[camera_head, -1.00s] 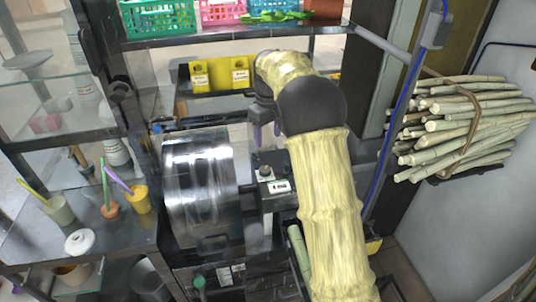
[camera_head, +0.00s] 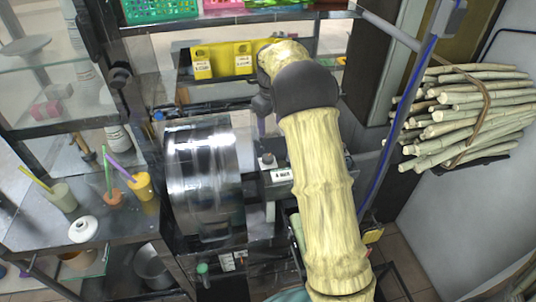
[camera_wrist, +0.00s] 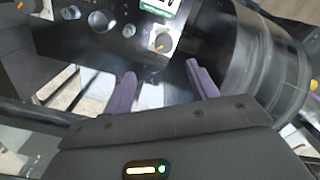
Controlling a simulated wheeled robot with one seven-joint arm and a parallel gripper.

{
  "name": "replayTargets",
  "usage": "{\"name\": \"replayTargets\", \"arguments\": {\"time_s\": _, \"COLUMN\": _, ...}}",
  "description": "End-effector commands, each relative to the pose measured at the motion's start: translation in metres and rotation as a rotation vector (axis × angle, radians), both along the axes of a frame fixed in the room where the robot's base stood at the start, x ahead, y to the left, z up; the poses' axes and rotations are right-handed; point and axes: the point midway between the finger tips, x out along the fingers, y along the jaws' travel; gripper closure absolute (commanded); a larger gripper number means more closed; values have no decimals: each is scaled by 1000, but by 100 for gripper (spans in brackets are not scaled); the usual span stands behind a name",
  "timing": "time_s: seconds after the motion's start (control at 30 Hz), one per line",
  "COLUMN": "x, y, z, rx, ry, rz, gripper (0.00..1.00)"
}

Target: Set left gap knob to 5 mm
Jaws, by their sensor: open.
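The press's metal roller drum (camera_head: 205,180) stands at the middle left of the head view and at the right of the wrist view (camera_wrist: 262,65). Beside it is a dark housing with a small knob-like part (camera_head: 267,160) and a white display (camera_head: 282,175). In the wrist view, one round knob (camera_wrist: 162,42) with an orange pointer sits on a white plate, and another (camera_wrist: 32,6) is at the top left. I cannot tell which is the left gap knob, or read its scale. My gripper (camera_wrist: 164,86) is open and empty, its purple fingers below the nearer knob. In the head view my arm mostly hides it.
A yellow bin (camera_head: 225,60) is on the shelf behind the press. Bundled cane (camera_head: 470,115) is at the right. Cups with straws, including a yellow cup (camera_head: 142,186), and a white lidded pot (camera_head: 83,229) stand on the left counter. A blue cable hangs right of my arm.

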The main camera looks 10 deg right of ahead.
Motion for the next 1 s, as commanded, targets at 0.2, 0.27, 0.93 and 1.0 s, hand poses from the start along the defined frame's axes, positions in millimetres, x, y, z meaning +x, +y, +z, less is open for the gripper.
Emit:
{"name": "replayTargets", "arguments": {"time_s": 0.2, "x": -1, "y": 8, "z": -39, "rx": 0, "ry": 4, "rz": 11, "gripper": 41}}
{"name": "replayTargets", "arguments": {"time_s": 0.27, "x": -1, "y": 8, "z": -49, "rx": 0, "ry": 4, "rz": 11, "gripper": 41}}
{"name": "replayTargets", "arguments": {"time_s": 0.93, "x": 0, "y": 0, "z": -134, "rx": 1, "ry": -1, "rz": 0, "gripper": 41}}
{"name": "replayTargets", "arguments": {"time_s": 1.0, "x": 0, "y": 2, "z": -134, "rx": 1, "ry": -2, "rz": 3, "gripper": 41}}
